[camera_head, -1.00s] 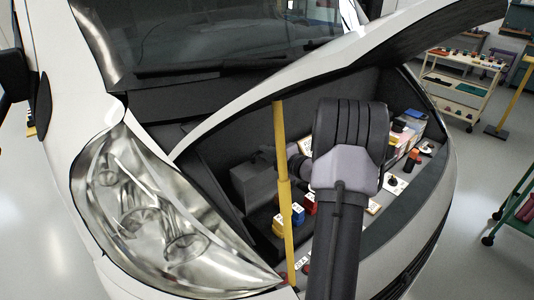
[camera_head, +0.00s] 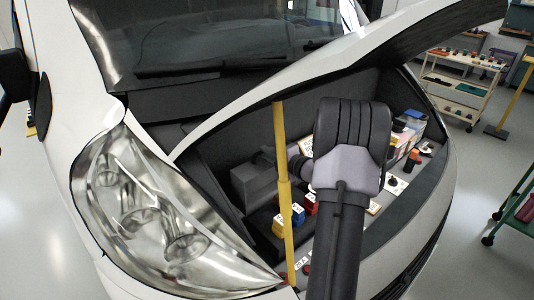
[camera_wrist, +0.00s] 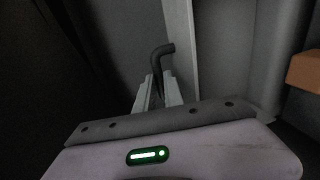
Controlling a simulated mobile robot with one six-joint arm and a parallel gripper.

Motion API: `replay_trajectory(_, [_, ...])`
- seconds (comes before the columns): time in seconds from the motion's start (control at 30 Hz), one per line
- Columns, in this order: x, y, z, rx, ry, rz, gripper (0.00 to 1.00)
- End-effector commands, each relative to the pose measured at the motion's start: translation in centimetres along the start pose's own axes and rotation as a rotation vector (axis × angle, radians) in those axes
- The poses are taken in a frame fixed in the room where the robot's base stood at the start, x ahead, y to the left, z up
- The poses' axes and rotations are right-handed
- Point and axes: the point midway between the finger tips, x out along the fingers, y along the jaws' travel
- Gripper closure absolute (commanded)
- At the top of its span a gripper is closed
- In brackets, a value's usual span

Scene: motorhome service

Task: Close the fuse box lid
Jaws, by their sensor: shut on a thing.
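The dark grey fuse box (camera_head: 252,186) stands in the engine bay, left of my arm and behind the yellow prop rod. In the wrist view, a dark bent handle (camera_wrist: 163,52) stands up from between the two light grey fingers of my gripper (camera_wrist: 158,92). My gripper is shut on this handle, close in front of a grey panel (camera_wrist: 120,40) that may be the lid. How far the lid is open cannot be told. In the head view my wrist covers most of the gripper.
A yellow prop rod (camera_head: 283,205) stands upright between my arm and the headlight (camera_head: 150,210). The raised hood (camera_head: 400,45) hangs above. Red and blue caps (camera_head: 311,204) and small bottles and boxes (camera_head: 412,125) fill the bay. An orange block (camera_wrist: 304,70) is at the right in the wrist view.

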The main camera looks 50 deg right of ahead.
Motion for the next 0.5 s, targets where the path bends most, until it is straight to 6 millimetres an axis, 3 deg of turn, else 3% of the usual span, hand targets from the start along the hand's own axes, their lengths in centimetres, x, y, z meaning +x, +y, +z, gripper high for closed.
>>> replay_trajectory(0.37, [-4.8,-1.2,0.0,0.003,0.0,-0.007,1.0])
replay_trajectory(0.5, [-7.2,-2.8,-0.1,0.01,-0.002,0.112,1.0])
